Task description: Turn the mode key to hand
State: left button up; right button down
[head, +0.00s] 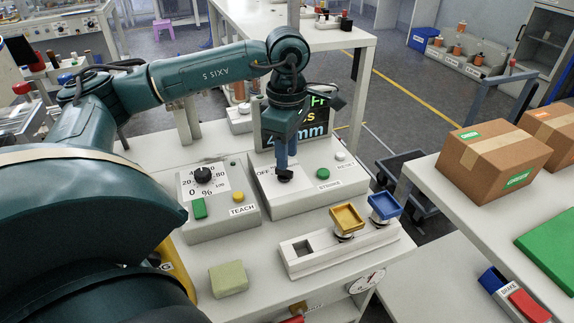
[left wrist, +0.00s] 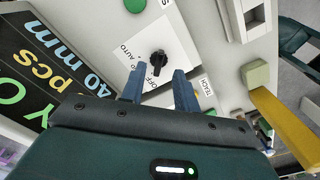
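The mode key is a small black knob (head: 285,175) on a white label plate on the grey panel box. It also shows in the left wrist view (left wrist: 158,62), with OFF and AUTO printed beside it. Its exact setting is hard to read, and no HAND label is readable. My left gripper (head: 287,163) points down right over the key. In the left wrist view its two blue fingers (left wrist: 157,80) stand apart, with the key seen in line with the gap, just past the tips. I cannot tell if they touch it. My right gripper is not in view.
A green button (head: 323,174) sits right of the key, and a display (head: 318,110) stands behind. The TEACH box (head: 218,205) with a dial is to the left. A tray holder (head: 340,250) and a pale green block (head: 228,279) lie in front.

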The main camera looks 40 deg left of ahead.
aim_at(284, 174)
pick_arm(q)
jog(key=shift+f, duration=1.95)
jog(key=shift+c, duration=0.3)
grip_shut()
